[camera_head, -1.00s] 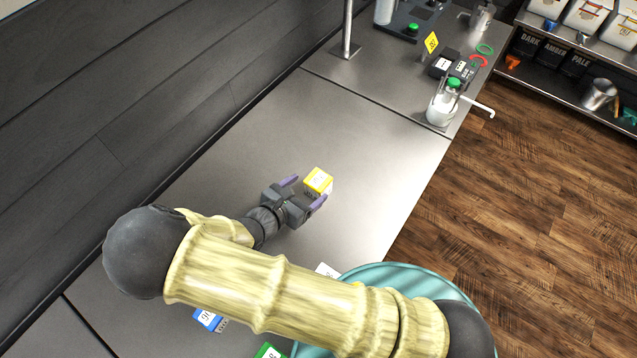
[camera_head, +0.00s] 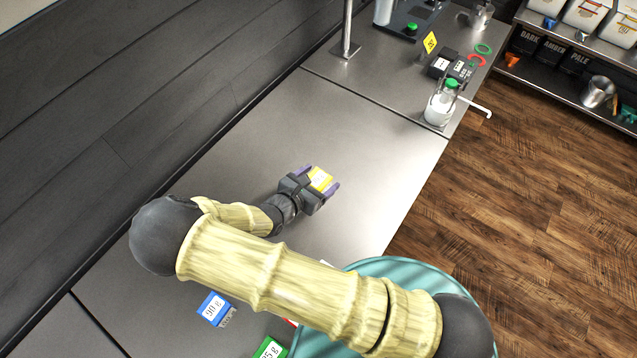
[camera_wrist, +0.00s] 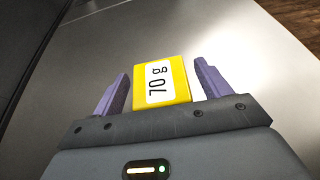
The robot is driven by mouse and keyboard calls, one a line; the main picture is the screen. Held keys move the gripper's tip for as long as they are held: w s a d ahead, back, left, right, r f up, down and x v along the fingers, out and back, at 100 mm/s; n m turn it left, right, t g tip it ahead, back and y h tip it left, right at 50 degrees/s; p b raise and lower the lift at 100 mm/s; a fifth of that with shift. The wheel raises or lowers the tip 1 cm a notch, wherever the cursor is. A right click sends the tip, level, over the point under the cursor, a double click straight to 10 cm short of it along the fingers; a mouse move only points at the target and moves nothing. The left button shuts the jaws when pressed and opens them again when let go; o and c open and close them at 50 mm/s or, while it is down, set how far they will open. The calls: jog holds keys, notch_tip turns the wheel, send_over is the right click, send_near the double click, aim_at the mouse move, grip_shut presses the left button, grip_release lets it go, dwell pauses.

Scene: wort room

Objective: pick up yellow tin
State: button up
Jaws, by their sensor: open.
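The yellow tin (camera_head: 320,179) stands on the steel counter, a small box with a white label. In the wrist view the yellow tin (camera_wrist: 161,82) shows "70 g" on its top face and sits between the two purple fingers. My gripper (camera_head: 323,180) is open around it, with a gap on each side of the tin. The tin's lower near side is hidden by the gripper body.
A blue "90 g" tin (camera_head: 213,309) and a green tin (camera_head: 270,348) stand at the near end of the counter (camera_head: 260,150). A teal round top (camera_head: 385,266) is partly behind my arm. A pump bottle (camera_head: 440,104) stands at the far right.

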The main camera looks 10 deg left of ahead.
aim_at(317, 179)
jog(key=c, duration=1.1)
jog(key=shift+w+r, duration=0.15)
jog(key=shift+r, duration=0.25)
jog(key=r, duration=0.2)
jog(key=r+b, duration=0.1)
jog(key=r, duration=0.2)
jog(key=r+b, duration=0.1)
jog(key=r, duration=0.2)
jog(key=shift+s+r, duration=0.15)
jog(key=shift+s, duration=0.15)
jog(key=shift+w+r, duration=0.1)
jog(key=shift+r, duration=0.35)
